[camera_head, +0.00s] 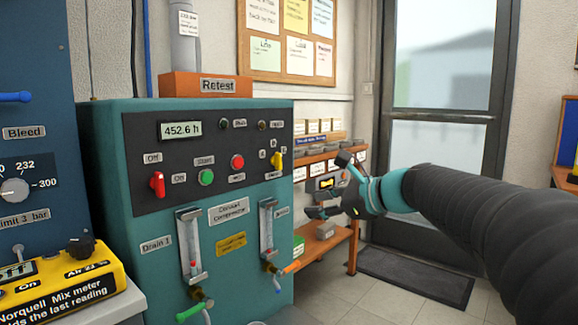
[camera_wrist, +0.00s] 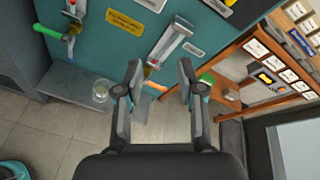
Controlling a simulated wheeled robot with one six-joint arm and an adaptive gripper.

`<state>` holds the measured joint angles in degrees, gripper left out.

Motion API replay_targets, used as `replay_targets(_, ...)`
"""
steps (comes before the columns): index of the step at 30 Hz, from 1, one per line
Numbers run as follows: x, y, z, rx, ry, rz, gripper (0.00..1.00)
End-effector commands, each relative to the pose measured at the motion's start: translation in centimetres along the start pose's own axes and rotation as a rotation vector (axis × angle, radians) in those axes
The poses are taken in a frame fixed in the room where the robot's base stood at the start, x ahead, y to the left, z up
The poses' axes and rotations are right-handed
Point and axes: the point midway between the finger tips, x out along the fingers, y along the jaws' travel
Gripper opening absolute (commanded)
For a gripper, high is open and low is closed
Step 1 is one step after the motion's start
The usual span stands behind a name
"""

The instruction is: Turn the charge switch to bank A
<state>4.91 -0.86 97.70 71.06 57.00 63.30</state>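The yellow switch (camera_head: 276,160) is on the dark panel at the right of the teal compressor cabinet (camera_head: 115,200), with small letter labels beside it, one reading A. Its handle looks roughly upright; the exact setting is too small to tell. My gripper (camera_head: 326,186) is open and empty, in the air to the right of the cabinet and apart from the switch. In the wrist view, the gripper (camera_wrist: 160,72) has its fingers spread over the lower cabinet front and floor. The switch cannot be made out clearly there.
A red Off/On switch (camera_head: 157,185), green button (camera_head: 206,177) and red button (camera_head: 237,161) share the panel. Two flow gauges (camera_head: 190,245) with drain handles stick out below. A wooden shelf (camera_head: 335,245) stands behind my gripper. A yellow mix meter (camera_head: 70,280) is at lower left.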

Motion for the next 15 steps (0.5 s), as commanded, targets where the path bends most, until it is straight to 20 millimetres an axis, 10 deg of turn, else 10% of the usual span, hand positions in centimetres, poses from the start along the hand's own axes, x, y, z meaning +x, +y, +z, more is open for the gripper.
replay_targets(6, 2.6, -8.0, 0.9, 0.387, -0.227, -0.082, 0.39)
replay_targets(15, 3.6, -11.2, 1.5, 0.546, -0.334, -0.099, 0.39)
